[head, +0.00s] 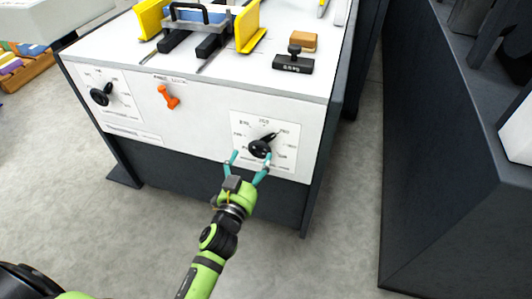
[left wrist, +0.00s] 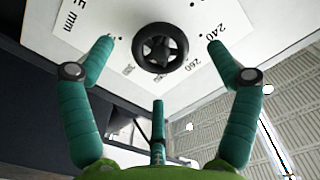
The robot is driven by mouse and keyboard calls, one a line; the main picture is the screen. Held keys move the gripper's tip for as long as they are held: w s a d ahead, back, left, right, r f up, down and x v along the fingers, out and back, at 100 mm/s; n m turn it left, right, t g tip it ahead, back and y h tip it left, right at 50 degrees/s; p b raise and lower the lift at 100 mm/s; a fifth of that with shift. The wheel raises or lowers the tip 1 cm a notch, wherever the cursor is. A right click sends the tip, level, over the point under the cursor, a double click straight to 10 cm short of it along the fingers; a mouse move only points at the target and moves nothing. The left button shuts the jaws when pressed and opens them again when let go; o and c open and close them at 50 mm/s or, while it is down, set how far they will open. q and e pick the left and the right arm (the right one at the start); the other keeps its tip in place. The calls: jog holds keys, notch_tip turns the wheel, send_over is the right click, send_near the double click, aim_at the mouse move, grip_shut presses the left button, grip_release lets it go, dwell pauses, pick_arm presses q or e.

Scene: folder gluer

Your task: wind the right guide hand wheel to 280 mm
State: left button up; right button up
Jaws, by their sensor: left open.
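The right guide hand wheel (head: 260,149) is a black wheel on a white dial plate (head: 238,127) at the right of the machine's front panel. Its dark pointer or handle reaches to the upper right; the number there is too small to read surely. In the left wrist view the wheel (left wrist: 160,47) lies between the spread teal fingertips, with 240 and 260 legible on the plate. My left gripper (head: 250,161) is open, just in front of the wheel, its fingers at either side with visible gaps. My right gripper is out of view.
A second black wheel (head: 100,96) sits on a dial at the panel's left, with an orange lever (head: 168,97) between. On the machine top are yellow guides (head: 249,27), a black weight (head: 293,61) and a brown block (head: 303,41). A dark machine (head: 445,190) stands at the right.

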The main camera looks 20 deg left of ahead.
aim_at(259, 152)
pick_arm(q)
jog(key=w, duration=0.5)
jog(key=shift+w+d, duration=0.1)
jog(key=shift+w, duration=0.15)
jog(key=c, duration=1.2)
